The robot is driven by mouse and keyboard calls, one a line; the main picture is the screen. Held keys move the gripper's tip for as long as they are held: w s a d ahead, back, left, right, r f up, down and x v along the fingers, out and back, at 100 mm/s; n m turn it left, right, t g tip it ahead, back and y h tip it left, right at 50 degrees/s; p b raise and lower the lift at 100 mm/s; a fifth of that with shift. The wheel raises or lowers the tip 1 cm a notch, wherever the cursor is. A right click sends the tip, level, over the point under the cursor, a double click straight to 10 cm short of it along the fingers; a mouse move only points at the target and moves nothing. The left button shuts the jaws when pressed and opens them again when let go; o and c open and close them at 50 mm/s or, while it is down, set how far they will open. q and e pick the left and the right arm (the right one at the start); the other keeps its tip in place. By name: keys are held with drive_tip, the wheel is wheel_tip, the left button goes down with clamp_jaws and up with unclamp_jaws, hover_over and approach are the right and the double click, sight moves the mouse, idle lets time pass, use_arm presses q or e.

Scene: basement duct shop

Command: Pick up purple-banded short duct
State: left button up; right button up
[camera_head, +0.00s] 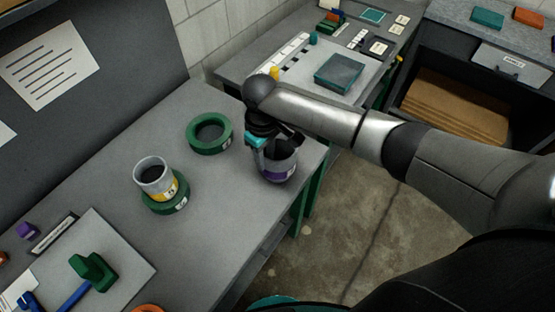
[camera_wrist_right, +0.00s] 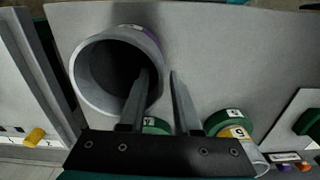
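The purple-banded short duct (camera_head: 277,170) is a grey open cylinder standing near the right edge of the grey bench (camera_head: 225,215). My right gripper (camera_head: 272,143) is over its top rim and hides part of it. In the right wrist view the duct (camera_wrist_right: 92,92) shows its round open mouth, with a bit of purple band at the top. There my right gripper (camera_wrist_right: 162,76) has its fingers apart, one over the mouth and one outside the wall, with the rim between them. I see no clear contact on both sides. My left gripper is not in view.
A yellow-banded duct (camera_head: 153,175) stands on a green ring (camera_head: 168,203) to the left. An empty green ring (camera_head: 192,141) lies behind it. A board (camera_head: 130,268) with a green-headed tool is at front left. Bare bench lies in between. Another table (camera_head: 235,68) stands behind.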

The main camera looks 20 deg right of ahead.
clamp_jaws()
drive_tip(key=shift+w+r, duration=0.1)
idle(1.1)
